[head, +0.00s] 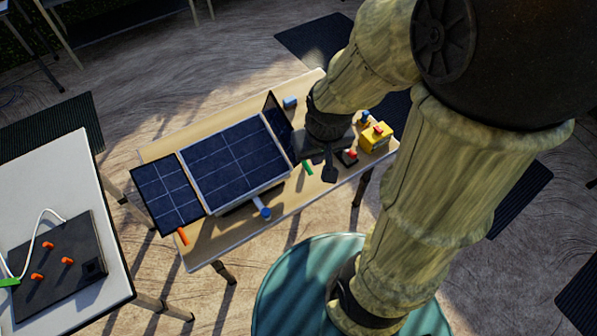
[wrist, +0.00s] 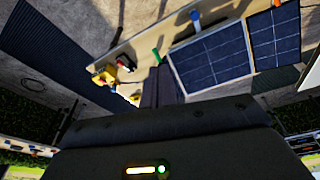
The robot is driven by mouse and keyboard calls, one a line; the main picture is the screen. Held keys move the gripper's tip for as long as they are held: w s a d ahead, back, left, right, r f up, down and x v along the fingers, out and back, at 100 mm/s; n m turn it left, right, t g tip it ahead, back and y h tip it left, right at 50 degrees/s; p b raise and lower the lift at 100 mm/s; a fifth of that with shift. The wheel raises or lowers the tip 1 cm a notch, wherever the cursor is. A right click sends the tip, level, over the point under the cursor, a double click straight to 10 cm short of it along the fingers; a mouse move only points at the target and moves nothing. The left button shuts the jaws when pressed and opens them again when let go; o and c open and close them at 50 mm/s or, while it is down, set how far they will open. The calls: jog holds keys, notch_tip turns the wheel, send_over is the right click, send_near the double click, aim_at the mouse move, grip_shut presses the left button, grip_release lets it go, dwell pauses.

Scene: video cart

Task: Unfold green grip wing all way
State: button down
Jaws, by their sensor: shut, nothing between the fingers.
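The green grip (head: 307,168) is at the front edge of the right-hand wing (head: 278,122), a dark panel that stands steeply tilted at the right side of the central panel (head: 235,158). My gripper (head: 329,175) is shut and empty, just right of the green grip with a small gap seen from the head. In the wrist view the green grip (wrist: 157,56) shows above the dark shapes near the gripper. There I cannot tell the wing's edge from my fingers. My gripper hides part of the table behind it.
The left wing (head: 166,192) lies open, with an orange grip (head: 182,236). A yellow box (head: 375,138) with a red button and a small red-topped block (head: 348,156) stand right of my gripper. A blue knob (head: 265,212) sits at the front. A white table (head: 95,190) is at left.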

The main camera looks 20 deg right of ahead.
jog(key=w+a+f+n+g+h+b, duration=0.1)
jog(key=a+f+n+g+h+b, duration=0.15)
jog(key=f+n, duration=0.6)
jog(key=w+a+f+n+g+h+b, duration=0.15)
jog(key=f+n+h+b, duration=0.25)
jog(key=f+n, duration=0.4)
jog(key=w+a+f+n+t+h+b, duration=0.5)
jog(key=w+a+f+n+t+h, duration=0.1)
jog(key=n, duration=1.3)
jog(key=a+f+t+h, duration=0.1)
jog(key=a+f, duration=0.1)
jog(key=a, duration=0.1)
jog(key=shift+w+f+t, duration=0.3)
jog(key=shift+f+t, duration=0.1)
jog(key=shift+h, duration=0.25)
jog(key=x, duration=1.4)
jog(key=shift+w, duration=0.1)
